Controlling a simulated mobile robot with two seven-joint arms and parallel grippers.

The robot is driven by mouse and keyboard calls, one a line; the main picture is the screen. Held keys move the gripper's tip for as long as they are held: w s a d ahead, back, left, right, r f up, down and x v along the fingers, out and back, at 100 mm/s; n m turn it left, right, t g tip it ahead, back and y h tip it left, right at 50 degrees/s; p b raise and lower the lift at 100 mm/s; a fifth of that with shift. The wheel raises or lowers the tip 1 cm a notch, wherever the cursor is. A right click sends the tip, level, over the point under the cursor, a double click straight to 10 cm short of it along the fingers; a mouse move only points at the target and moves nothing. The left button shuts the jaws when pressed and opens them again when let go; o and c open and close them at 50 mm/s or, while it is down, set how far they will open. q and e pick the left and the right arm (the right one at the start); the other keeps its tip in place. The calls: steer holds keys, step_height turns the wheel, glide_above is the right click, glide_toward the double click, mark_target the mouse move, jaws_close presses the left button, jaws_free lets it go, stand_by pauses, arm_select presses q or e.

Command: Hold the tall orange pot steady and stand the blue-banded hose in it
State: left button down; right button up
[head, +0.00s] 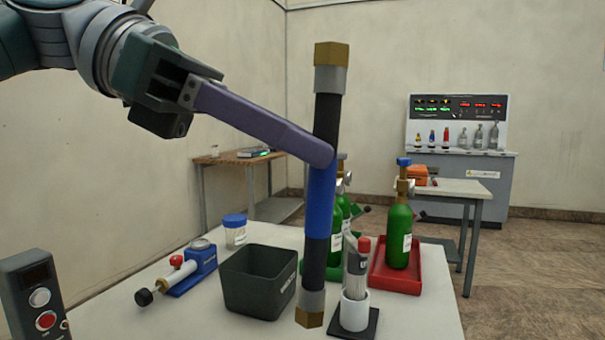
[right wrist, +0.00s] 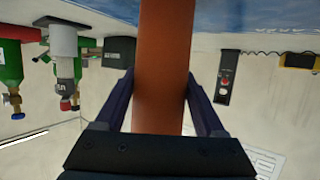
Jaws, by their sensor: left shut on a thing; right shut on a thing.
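The blue-banded hose (head: 320,205) is black with a blue band at mid-length and brass and grey fittings at both ends. It hangs nearly upright in the air in the head view. My left gripper (head: 322,152), with long purple fingers, is shut on it just above the blue band. In the right wrist view, the tall orange pot (right wrist: 163,45) is a plain orange column between the dark fingers of my right gripper (right wrist: 162,78), which is shut on it. The pot and my right gripper are outside the head view. The pot's mouth cannot be made out.
The white table (head: 120,312) bears a dark bin (head: 258,283), a white holder (head: 354,312) with a tool, a red tray (head: 396,283) with a green cylinder (head: 398,240), a blue pump (head: 195,268) and a blue-lidded jar (head: 235,232). A control box (head: 38,300) stands at left.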

arm_select(q)
step_height(320, 180, down, 15)
steer(key=n+t, duration=0.1)
steer(key=shift+w+a+h, duration=0.15)
steer(key=shift+w+h, duration=0.2)
steer(key=shift+h, duration=0.05)
stand_by(1.2)
steer(key=c, duration=0.7)
jaws_free()
steer(key=shift+a, duration=0.1)
steer(key=v, duration=1.2)
